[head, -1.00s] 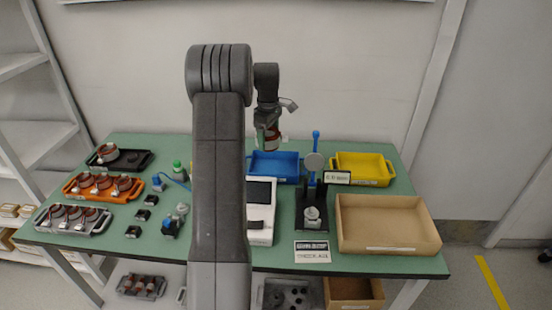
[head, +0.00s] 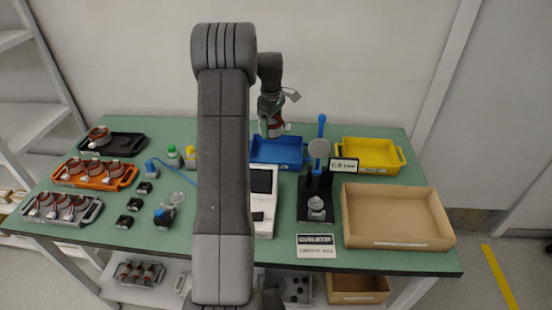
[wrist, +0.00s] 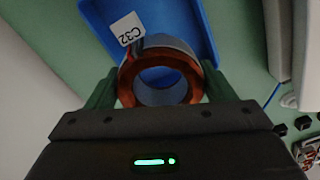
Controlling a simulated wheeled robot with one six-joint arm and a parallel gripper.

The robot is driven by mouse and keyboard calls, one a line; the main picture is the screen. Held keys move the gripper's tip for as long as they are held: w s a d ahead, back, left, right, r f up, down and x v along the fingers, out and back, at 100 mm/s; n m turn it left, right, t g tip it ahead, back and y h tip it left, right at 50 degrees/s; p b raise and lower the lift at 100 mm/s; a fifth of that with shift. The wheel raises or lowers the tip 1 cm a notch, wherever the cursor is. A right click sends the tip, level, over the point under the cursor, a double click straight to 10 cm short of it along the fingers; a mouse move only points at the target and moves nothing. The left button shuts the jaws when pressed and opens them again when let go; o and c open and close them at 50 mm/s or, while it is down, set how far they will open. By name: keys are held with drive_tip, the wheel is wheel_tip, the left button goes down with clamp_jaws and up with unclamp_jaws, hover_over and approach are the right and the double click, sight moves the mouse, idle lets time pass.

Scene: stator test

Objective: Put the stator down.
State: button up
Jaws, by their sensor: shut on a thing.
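My gripper (wrist: 155,92) is shut on the stator (wrist: 186,78), a grey ring with copper windings and a white label reading C32. In the wrist view the stator sits between the two green fingers, with the blue tray (wrist: 208,22) behind it. In the head view the stator (head: 273,126) hangs from my gripper (head: 271,106) near the left back edge of the blue tray (head: 291,163). It appears above the tray, apart from its floor. My arm hides part of the table left of the tray.
A yellow tray (head: 398,165), a cardboard box (head: 446,236) and a black test stand (head: 303,214) stand to the right. Black, orange (head: 128,180) and grey trays with stators lie at the left. A white device (head: 264,227) stands in front of the blue tray.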

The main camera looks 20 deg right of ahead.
drive_tip(key=shift+f+p, duration=0.8)
drive_tip(key=shift+f, duration=4.15)
drive_tip(key=shift+f, duration=0.1)
drive_tip(key=o, duration=1.7)
drive_tip(key=shift+f, duration=0.1)
wheel_tip(320, 180, up, 12)
drive_tip(key=shift+r+b, duration=0.15)
drive_tip(key=shift+b, duration=0.6)
drive_tip(key=shift+f+p, duration=0.4)
drive_tip(key=shift+f, duration=4)
